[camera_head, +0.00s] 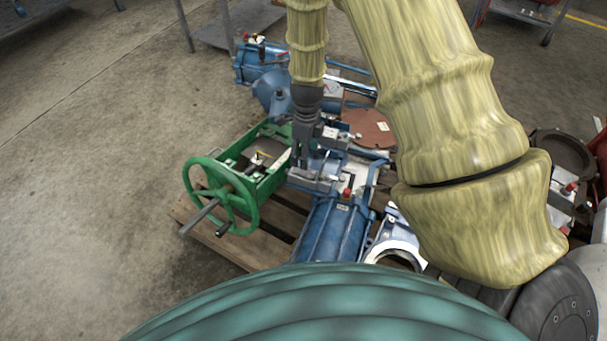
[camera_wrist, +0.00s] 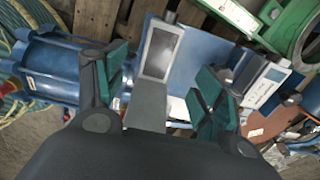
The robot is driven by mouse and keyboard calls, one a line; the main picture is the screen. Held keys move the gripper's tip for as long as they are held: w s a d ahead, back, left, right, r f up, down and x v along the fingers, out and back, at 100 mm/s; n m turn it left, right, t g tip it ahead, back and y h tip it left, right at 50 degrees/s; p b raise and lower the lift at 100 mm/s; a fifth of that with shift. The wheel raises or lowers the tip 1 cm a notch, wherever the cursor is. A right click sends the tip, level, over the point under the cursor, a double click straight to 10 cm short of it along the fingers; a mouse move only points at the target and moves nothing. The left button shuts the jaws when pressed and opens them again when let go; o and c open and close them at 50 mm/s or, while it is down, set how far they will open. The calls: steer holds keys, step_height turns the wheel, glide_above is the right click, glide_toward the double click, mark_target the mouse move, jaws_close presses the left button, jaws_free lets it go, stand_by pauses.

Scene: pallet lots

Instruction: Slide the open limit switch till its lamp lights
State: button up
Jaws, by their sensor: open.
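My gripper (camera_head: 313,178) points down over the blue valve actuator on the pallet. In the wrist view, my gripper (camera_wrist: 163,82) is open, with green pads on both fingers. A grey box with a pale rectangular face (camera_wrist: 161,49) lies between and just beyond the fingertips; a grey bar (camera_wrist: 147,105) runs from it toward my palm. I cannot tell whether the fingers touch it. A second grey box with a whitish label (camera_wrist: 264,87) sits to the right, past the right finger. I cannot tell which is the open limit switch, and no lit lamp is discernible.
A green frame with a handwheel (camera_head: 222,195) stands left of my gripper. A blue cylinder (camera_head: 333,232) lies in front, and blue parts (camera_head: 262,65) behind. A brown disc (camera_head: 368,128) is to the right. The wooden pallet (camera_head: 240,250) shows below; floor at left is clear.

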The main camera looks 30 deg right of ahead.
mark_target(305, 172)
steer(key=f+b, duration=0.1)
steer(key=f, duration=0.2)
steer(key=f+b, duration=0.1)
steer(key=f, duration=0.2)
steer(key=f+b, duration=0.1)
steer(key=f, duration=0.2)
steer(key=shift+s+a+f, duration=0.25)
steer(key=shift+s+f, duration=0.05)
steer(key=shift+f, duration=0.1)
steer(key=shift+c, duration=0.2)
steer(key=c, duration=1.4)
steer(key=shift+r, duration=0.1)
steer(key=shift+w+d+r+p, duration=0.1)
steer(key=shift+w+d+p, duration=0.1)
steer(key=shift+p, duration=0.75)
steer(key=shift+d+f, duration=0.1)
steer(key=shift+f, duration=0.1)
steer(key=o, duration=1.4)
steer(key=shift+o, duration=0.2)
steer(key=shift+r, duration=0.1)
